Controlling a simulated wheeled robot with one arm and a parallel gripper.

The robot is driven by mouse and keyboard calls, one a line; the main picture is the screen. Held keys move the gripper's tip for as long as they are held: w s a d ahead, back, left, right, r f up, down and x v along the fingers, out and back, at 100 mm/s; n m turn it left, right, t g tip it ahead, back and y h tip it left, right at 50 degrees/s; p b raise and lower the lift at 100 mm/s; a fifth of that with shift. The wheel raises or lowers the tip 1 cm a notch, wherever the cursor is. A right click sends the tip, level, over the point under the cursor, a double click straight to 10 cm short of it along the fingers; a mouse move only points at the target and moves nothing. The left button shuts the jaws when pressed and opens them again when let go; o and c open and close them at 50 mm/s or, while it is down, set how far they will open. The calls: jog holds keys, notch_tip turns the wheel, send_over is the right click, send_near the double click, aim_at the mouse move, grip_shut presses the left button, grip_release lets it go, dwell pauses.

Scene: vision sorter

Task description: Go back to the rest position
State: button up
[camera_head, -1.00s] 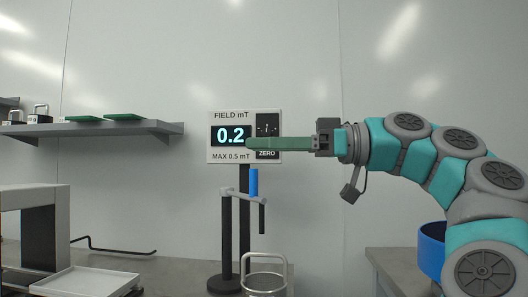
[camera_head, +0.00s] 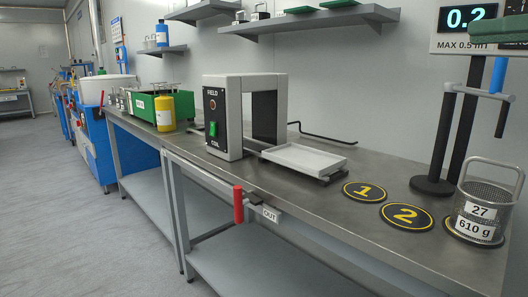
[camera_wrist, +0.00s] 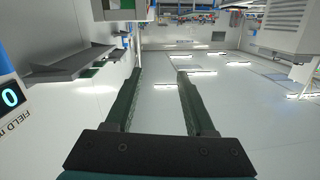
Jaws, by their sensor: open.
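My gripper (camera_wrist: 158,78) shows in the wrist view with its two long green fingers spread apart and nothing between them. The wrist view appears turned over, with ceiling lights beyond the fingers.
A steel bench (camera_head: 330,187) runs along the wall. Clear floor (camera_head: 75,215) lies left.

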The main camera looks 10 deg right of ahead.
jog(key=w+a+f+m+g+h, duration=0.1)
jog(key=w+a+f+g, duration=0.25)
jog(key=a+f, duration=0.6)
jog(key=w+a+f+m+g+h, duration=0.1)
jog(key=w+a+f+g, duration=0.25)
jog(key=a+f, duration=0.55)
jog(key=s+a+f+m+g+h, duration=0.1)
jog(key=s+a+f+g+h, duration=0.15)
jog(key=f, duration=0.45)
jog(key=s+a+f+m+g+h, duration=0.1)
jog(key=a+f, duration=0.3)
jog(key=f, duration=0.4)
jog(key=s+d+f+m+g+h, duration=0.1)
jog(key=s+d+f+g+h, duration=0.1)
jog(key=s+f, duration=0.6)
jog(key=s+d+f+m+g+h, duration=0.2)
jog(key=s+f, duration=0.6)
jog(key=f, duration=0.5)
jog(key=d+h, duration=0.1)
jog(key=d, duration=0.1)
jog(key=shift+d+f+h, duration=0.2)
jog(key=shift+d+h, duration=0.1)
jog(key=shift+h, duration=0.05)
